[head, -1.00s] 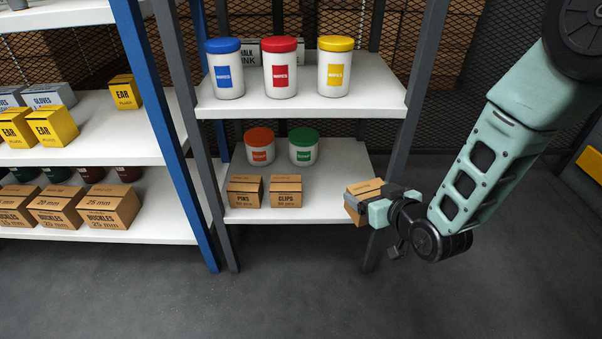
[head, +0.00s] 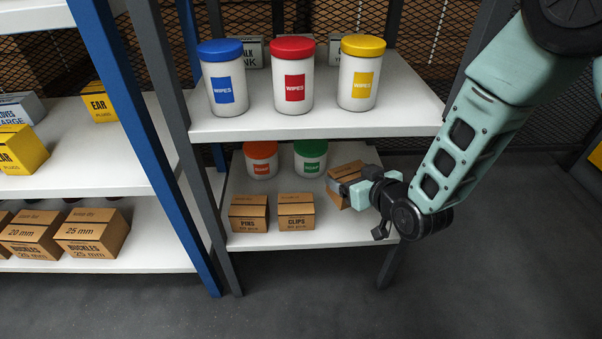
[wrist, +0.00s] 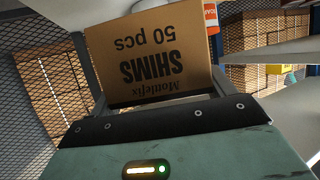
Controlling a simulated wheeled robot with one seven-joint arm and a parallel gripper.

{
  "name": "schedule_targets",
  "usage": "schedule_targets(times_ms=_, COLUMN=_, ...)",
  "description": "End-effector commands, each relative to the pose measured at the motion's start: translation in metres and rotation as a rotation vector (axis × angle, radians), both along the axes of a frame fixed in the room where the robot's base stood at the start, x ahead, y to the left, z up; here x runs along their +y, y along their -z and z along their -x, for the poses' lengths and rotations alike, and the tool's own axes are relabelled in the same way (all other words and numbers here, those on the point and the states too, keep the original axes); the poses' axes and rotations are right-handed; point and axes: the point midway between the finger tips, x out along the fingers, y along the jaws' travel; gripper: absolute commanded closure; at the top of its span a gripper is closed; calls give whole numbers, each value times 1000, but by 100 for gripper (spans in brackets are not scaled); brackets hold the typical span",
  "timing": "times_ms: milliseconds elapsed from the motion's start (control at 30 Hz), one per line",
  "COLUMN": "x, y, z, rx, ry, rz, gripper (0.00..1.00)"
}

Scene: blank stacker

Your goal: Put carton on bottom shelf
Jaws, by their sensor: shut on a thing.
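My gripper (head: 352,188) is shut on a brown carton (head: 346,172). In the wrist view the carton (wrist: 150,55) fills the space between the fingers, and its label reads "SHIMS 50 pcs", upside down. In the head view the carton is tilted and is at the right side of the bottom shelf (head: 345,233), right of the CLIPS carton (head: 296,212). Whether it touches the shelf is hard to tell. The PINS carton (head: 249,214) stands left of the CLIPS carton at the shelf front.
Orange-lidded (head: 261,160) and green-lidded (head: 310,158) tubs stand behind on the bottom shelf. The upper shelf (head: 310,125) above holds three wipes tubs. A grey post (head: 391,262) stands at the right front. Bare shelf shows right of the CLIPS carton.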

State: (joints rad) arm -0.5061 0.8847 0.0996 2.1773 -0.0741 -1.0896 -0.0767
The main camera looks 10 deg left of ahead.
Motion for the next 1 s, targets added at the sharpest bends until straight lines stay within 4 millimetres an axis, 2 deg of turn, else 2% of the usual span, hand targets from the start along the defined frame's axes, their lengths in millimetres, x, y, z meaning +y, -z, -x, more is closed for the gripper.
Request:
schedule_targets(times_ms=167, x=0, y=6, z=0, rx=-1, ry=0, rz=-1, gripper=50)
schedule_targets(times_ms=433, x=0, y=54, z=0, rx=1, ry=-1, rz=0, gripper=50)
schedule_targets(times_ms=667, x=0, y=76, z=0, rx=-1, ry=0, rz=-1, gripper=50)
schedule_targets(times_ms=800, x=0, y=97, z=0, rx=0, ry=0, rz=0, gripper=50)
schedule_targets(times_ms=1000, x=0, y=99, z=0, rx=-2, ry=0, rz=-2, gripper=50)
